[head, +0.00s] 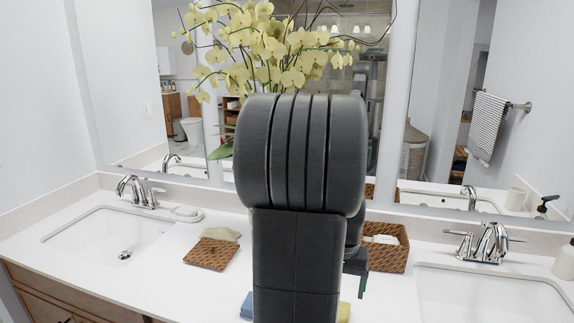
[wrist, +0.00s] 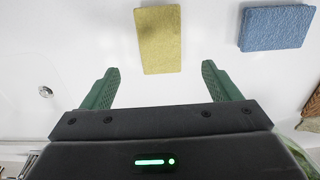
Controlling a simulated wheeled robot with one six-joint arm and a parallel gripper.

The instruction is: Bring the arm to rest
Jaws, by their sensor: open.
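My gripper (wrist: 160,70) shows in the wrist view with its two green fingers spread wide apart and nothing between them. In the head view my dark arm stands in the middle and hides most of the gripper; only a bit of green shows at its right side. A yellow cloth or sponge (wrist: 160,40) lies on the white counter beyond the fingertips, apart from them. A blue one (wrist: 276,27) lies to its right in the wrist view. In the head view, small parts of the blue piece (head: 247,305) and the yellow piece (head: 344,312) show beside my arm.
A woven tray (head: 208,256) with a folded cloth lies left of my arm. A woven basket (head: 386,256) stands to the right. Sinks (head: 110,235) with chrome faucets (head: 140,191) flank the counter. Yellow orchids (head: 270,45) stand behind my arm, before the mirrors.

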